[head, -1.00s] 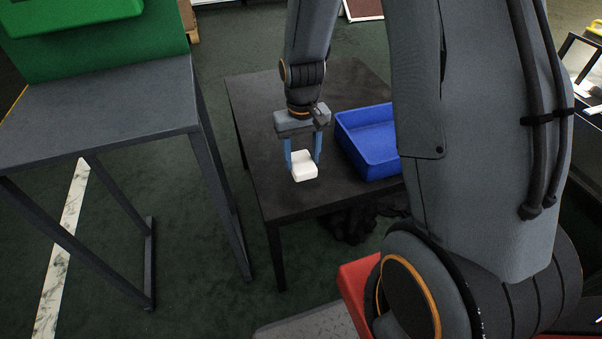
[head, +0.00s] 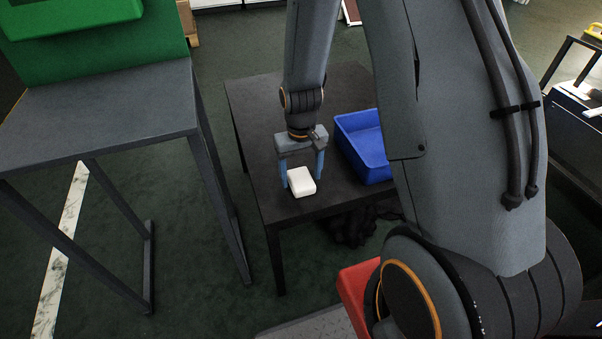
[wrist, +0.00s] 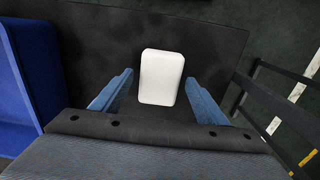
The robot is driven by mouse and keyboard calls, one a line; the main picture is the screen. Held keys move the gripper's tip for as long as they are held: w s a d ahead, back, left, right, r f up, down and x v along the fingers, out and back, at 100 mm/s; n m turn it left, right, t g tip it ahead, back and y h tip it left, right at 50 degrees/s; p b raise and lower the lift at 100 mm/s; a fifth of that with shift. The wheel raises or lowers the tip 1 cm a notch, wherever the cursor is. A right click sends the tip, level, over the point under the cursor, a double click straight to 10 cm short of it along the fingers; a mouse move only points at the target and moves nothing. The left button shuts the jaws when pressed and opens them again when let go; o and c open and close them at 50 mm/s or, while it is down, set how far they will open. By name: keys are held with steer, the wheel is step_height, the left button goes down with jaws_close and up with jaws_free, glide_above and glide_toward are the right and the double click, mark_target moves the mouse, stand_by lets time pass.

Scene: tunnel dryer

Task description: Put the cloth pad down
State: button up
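The cloth pad (head: 302,182) is a small white rounded block. It appears to lie flat on the dark table (head: 256,110), near its front edge. My gripper (head: 302,178) points down at it, with its blue fingers on either side of the pad. In the wrist view the pad (wrist: 161,77) sits between the fingertips of my gripper (wrist: 160,85).
A blue bin (head: 362,147) stands on the table just right of my gripper. A grey bench (head: 100,105) with a green machine (head: 95,45) stands to the left, across a strip of floor. The table top left of and behind my gripper is clear.

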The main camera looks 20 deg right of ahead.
mark_target(301, 178)
steer(key=shift+r, duration=0.15)
step_height(301, 178, up, 12)
steer(key=f, duration=0.1)
steer(key=s+d+r+m, duration=0.1)
steer(key=s+d+r, duration=0.2)
steer(key=s, duration=0.5)
steer(key=s+d+r+m, duration=0.1)
steer(key=s+d+r, duration=0.2)
steer(key=s+r, duration=0.3)
steer(key=s, duration=0.3)
steer(key=shift+d+r+m+p, duration=0.3)
steer(key=shift+d, duration=0.1)
steer(key=shift+s, duration=0.1)
steer(key=a+r+n+p, duration=0.2)
steer(key=a+r+p, duration=0.2)
steer(key=a+p, duration=0.2)
steer(key=shift+a+n, duration=0.3)
steer(key=shift+a, duration=0.25)
